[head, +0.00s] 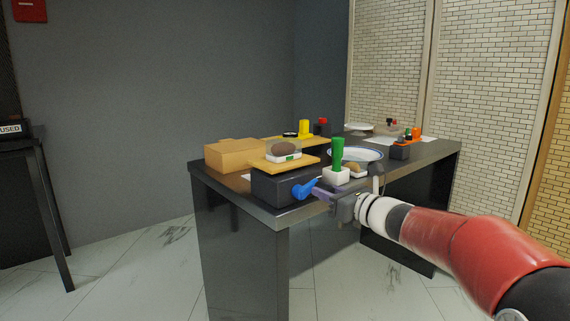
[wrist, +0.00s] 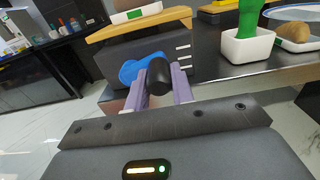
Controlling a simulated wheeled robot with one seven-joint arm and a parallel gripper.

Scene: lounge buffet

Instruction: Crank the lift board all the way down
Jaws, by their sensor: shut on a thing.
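The lift board (head: 258,163), a light wooden slab, lies just above a dark box (head: 272,190) at the near end of the table; its edge also shows at the top of the wrist view (wrist: 125,29). A clear-covered brown item on a white base rests on it. A blue crank (head: 304,189) sits on the box's side. My gripper (head: 321,193) is shut on the crank's black handle (wrist: 159,79), with one purple finger on each side in the wrist view (wrist: 159,76). The fingers hide part of the crank.
A white pot with a green cylinder (head: 337,165) and a bread-like item stand close behind my gripper. A cardboard-coloured box (head: 229,154) is left of the board. A plate (head: 352,153) and a second dark box (head: 400,152) stand farther right. Floor is clear in front.

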